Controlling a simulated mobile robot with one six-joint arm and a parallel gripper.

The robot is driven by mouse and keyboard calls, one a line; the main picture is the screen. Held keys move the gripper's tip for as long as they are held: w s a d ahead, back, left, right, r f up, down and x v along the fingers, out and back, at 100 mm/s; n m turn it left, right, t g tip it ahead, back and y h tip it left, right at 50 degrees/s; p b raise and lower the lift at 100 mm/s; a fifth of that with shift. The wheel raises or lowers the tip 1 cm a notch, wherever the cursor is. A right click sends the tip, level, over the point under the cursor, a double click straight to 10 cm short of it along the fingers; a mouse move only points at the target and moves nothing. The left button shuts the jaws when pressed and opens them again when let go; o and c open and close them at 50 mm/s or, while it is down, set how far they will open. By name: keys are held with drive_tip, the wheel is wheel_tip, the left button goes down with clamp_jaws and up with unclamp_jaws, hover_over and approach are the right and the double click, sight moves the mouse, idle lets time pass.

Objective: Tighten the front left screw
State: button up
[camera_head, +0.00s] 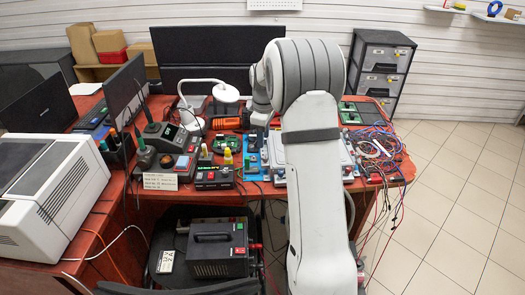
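My arm rises through the middle of the view and bends over the red table. Its links cover the area behind them, and my gripper is not visible. A pale grey box-like unit (279,168) lies on the table behind my arm, with its middle hidden. I cannot make out the front left screw or any other single screw. An orange tool with dark parts (226,123) lies on the table to the left of my arm; I cannot tell exactly what it is.
The red table (112,215) is crowded. A white printer-like machine (50,195) stands at left, a soldering station (165,138) and small power units at centre left. Tangled wires (378,145) hang over the right edge. A black box (216,250) sits below the front edge. The floor at right is clear.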

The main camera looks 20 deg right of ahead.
sight(266, 157)
drive_tip(key=shift+n, duration=0.7)
drive_tip(key=w+d+f, duration=0.2)
drive_tip(key=w+f, duration=0.1)
drive_tip(key=shift+f, duration=0.3)
wheel_tip(266, 157, down, 8)
drive_tip(key=shift+r+p, duration=0.1)
drive_tip(key=shift+p, duration=0.25)
